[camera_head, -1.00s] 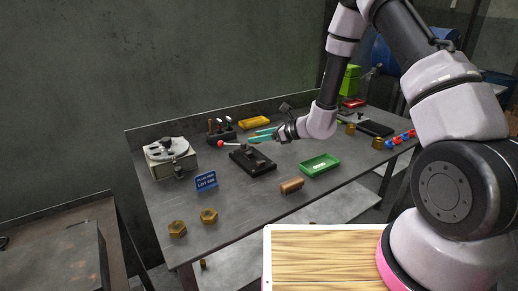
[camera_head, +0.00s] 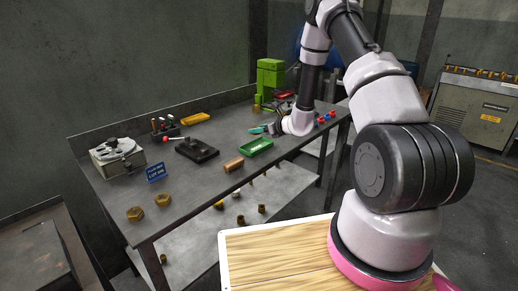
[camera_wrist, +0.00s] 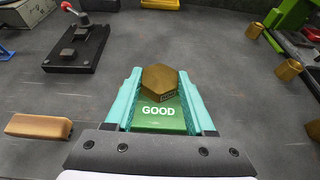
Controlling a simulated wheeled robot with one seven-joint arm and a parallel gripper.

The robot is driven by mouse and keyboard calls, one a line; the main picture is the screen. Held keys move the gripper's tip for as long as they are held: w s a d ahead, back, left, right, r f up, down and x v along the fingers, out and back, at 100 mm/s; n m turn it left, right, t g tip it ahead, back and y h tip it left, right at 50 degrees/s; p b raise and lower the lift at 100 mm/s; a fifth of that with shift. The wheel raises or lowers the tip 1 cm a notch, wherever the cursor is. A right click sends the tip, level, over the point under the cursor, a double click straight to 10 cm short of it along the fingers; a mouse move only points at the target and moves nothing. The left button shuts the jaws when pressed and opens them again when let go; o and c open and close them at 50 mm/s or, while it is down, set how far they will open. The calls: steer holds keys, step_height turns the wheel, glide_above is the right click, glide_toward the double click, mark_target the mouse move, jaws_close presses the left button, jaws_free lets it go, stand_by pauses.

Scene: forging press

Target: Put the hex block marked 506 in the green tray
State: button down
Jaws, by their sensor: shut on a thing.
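My gripper (camera_wrist: 160,76) has its teal fingers closed on a brass hex block (camera_wrist: 160,82) in the wrist view. A small label shows on the block's near side, too small to read. The green tray (camera_wrist: 158,122), with GOOD in white, lies below and nearer than the block, seen between the fingers. In the head view my gripper (camera_head: 260,129) is just behind or above the green tray (camera_head: 257,147). The held block cannot be made out there. Two other brass hex blocks (camera_head: 135,214) (camera_head: 163,199) lie at the table's front left.
A black clamp fixture (camera_head: 197,150), a blue sign (camera_head: 156,172) and a yellow tray (camera_head: 195,118) stand further left and back. Brass cylinders (camera_wrist: 289,69) and a green press (camera_head: 270,75) are to the right.

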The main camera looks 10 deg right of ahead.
steer(key=shift+f, duration=3.5)
steer(key=shift+f, duration=0.15)
steer(key=shift+c, duration=1.3)
jaws_free()
